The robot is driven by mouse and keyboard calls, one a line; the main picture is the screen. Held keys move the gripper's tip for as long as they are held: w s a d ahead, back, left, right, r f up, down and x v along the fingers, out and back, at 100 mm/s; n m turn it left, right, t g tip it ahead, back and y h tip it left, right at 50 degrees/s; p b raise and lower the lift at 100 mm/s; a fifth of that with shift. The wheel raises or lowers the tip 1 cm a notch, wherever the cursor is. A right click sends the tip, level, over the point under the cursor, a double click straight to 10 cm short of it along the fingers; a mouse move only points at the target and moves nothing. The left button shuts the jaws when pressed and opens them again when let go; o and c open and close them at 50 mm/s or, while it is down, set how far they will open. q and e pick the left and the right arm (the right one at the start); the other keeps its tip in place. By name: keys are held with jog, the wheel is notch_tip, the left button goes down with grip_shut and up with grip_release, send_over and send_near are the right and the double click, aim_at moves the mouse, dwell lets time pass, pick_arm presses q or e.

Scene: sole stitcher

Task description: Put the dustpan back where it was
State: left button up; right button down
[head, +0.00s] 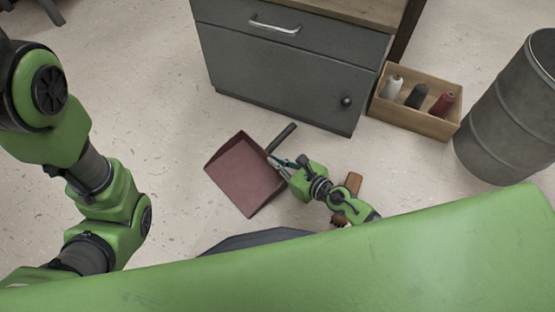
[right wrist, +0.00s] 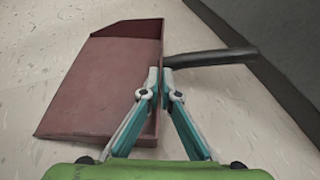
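The dustpan (head: 243,178) is a dark red pan with a black handle (head: 281,138), in front of the grey cabinet in the head view. My right gripper (head: 277,163) is at the pan's handle-side wall. In the right wrist view, the two teal fingertips (right wrist: 160,76) close on that wall of the dustpan (right wrist: 105,80), just beside the handle (right wrist: 212,58). Whether the pan rests on the floor or is slightly raised is hard to tell. My left arm is at the left of the head view; its gripper is outside the picture.
A grey cabinet (head: 280,75) stands behind the dustpan. A wooden box (head: 433,125) with thread spools and a grey metal drum (head: 510,115) are at the right. A brown object (head: 354,184) is partly hidden by my right arm. The floor left of the pan is clear.

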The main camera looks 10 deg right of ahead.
jog(key=shift+r, duration=0.1)
jog(key=shift+f, duration=0.2)
jog(key=c, duration=2.3)
grip_release()
